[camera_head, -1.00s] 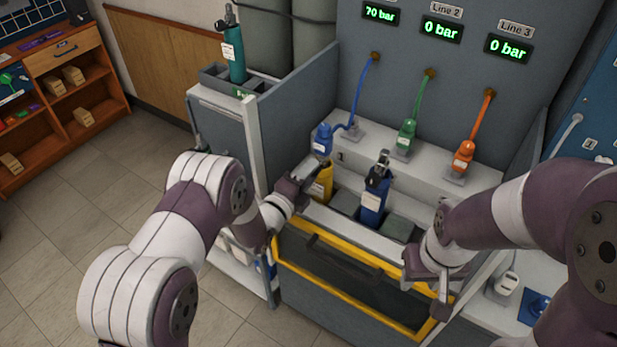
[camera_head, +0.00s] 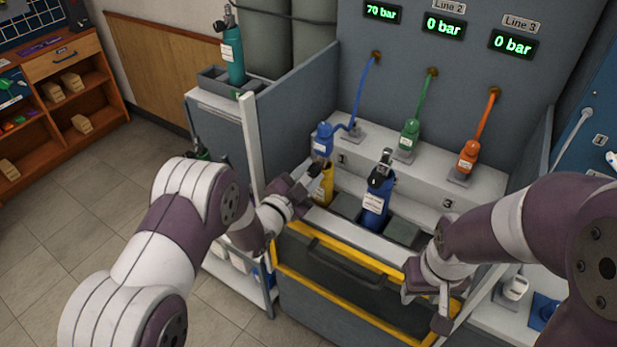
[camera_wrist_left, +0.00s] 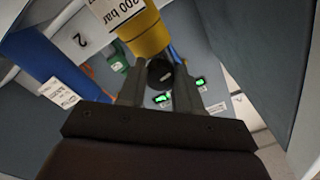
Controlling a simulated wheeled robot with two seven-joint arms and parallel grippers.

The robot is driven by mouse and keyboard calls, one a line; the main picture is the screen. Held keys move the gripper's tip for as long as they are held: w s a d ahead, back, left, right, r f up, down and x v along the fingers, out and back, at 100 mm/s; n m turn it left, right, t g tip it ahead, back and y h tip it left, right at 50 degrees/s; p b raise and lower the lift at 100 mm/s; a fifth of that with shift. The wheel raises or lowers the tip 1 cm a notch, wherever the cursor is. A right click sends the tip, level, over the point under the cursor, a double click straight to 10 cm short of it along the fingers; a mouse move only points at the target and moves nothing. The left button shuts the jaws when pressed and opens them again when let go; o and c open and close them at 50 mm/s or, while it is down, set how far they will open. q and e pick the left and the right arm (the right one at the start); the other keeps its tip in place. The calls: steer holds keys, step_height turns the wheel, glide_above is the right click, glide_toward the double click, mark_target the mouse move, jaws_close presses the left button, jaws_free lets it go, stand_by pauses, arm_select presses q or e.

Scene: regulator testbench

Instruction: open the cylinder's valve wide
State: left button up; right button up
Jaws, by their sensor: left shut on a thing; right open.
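A yellow cylinder (camera_head: 323,188) stands in the left slot of the bench, below the blue regulator (camera_head: 322,142). In the left wrist view the yellow cylinder (camera_wrist_left: 146,36) has a dark round valve knob (camera_wrist_left: 160,72) at its end. My left gripper (camera_head: 309,176) is at the top of this cylinder. In the left wrist view its fingers (camera_wrist_left: 160,92) are shut on the knob, one on each side. The leftmost display (camera_head: 382,12) reads 70 bar. My right gripper (camera_head: 425,306) is open and empty in front of the bench's yellow-edged front.
A blue cylinder (camera_head: 376,198) stands in the middle slot. Green (camera_head: 409,135) and orange (camera_head: 467,157) regulators sit on the ledge; their displays read 0 bar. A teal cylinder (camera_head: 232,55) stands in a rack at the left. Grey side panels bound the bench.

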arm_select(q)
steer(key=shift+f+n+b, duration=0.1)
steer(key=shift+n+b, duration=0.25)
steer(key=shift+n, duration=1.55)
steer(key=o, duration=1.1)
steer(key=shift+c, duration=0.2)
steer(key=v, duration=1.2)
steer(key=shift+s+a, duration=0.15)
steer(key=shift+s, duration=0.2)
